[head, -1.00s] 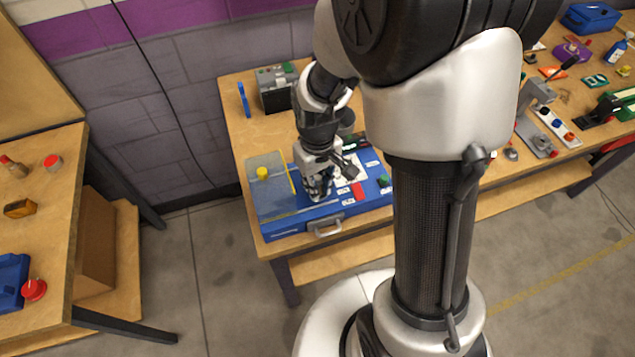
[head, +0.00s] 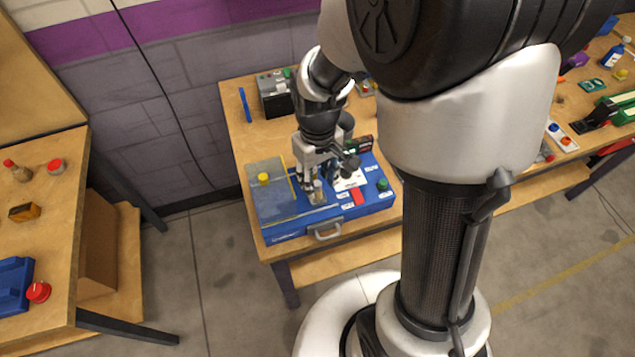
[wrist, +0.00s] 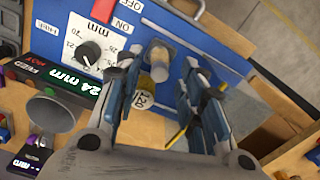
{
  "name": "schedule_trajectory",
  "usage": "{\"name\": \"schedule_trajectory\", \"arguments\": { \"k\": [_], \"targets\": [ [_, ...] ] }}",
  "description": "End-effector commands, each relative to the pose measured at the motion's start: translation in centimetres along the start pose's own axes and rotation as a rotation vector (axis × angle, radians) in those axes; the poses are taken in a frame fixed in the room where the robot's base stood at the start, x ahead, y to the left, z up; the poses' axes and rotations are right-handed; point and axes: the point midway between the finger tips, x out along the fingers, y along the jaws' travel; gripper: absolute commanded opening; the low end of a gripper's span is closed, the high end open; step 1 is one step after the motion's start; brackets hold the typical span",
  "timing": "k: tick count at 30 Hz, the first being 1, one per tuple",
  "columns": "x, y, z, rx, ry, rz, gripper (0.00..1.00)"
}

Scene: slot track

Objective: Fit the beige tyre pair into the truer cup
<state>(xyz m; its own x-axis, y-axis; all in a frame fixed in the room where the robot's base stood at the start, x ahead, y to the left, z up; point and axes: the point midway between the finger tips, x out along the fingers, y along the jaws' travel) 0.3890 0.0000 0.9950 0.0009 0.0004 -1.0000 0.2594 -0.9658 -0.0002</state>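My gripper (head: 315,176) is over the blue truer case (head: 285,232), its fingers pointing down and apart. In the wrist view the blue-padded fingers (wrist: 168,80) stand on either side of a short upright cylinder with clear gaps. Its yellowish-beige part (wrist: 158,72), which looks like the beige tyre pair, adjoins a grey-brown round part (wrist: 157,48). In the head view this small cylinder (head: 317,195) stands on the case below the fingers. The cup is not clearly distinct from it, so I cannot tell how deep the pair sits.
The case has a dial (wrist: 88,54), a "24 mm" display (wrist: 75,78), a grey lid area with a yellow knob (head: 264,178) and a front handle (head: 326,233). A grey funnel-like cup (wrist: 52,112) is nearby. A dark box (head: 274,95) stands behind. Another table is at left.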

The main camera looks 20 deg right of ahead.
Motion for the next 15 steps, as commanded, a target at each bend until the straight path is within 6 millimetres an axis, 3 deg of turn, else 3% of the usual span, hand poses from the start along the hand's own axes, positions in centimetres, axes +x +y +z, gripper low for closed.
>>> {"name": "schedule_trajectory", "arguments": {
  "k": [1, 6, 15],
  "targets": [
    [-1.7, 0.0, -0.1, 0.000, 0.004, 0.001, 0.36],
    [-5.1, 0.0, -0.1, 0.000, 0.004, 0.001, 0.36],
    [-8.2, -0.1, 0.2, 0.006, 0.013, 0.003, 0.36]
  ]
}}
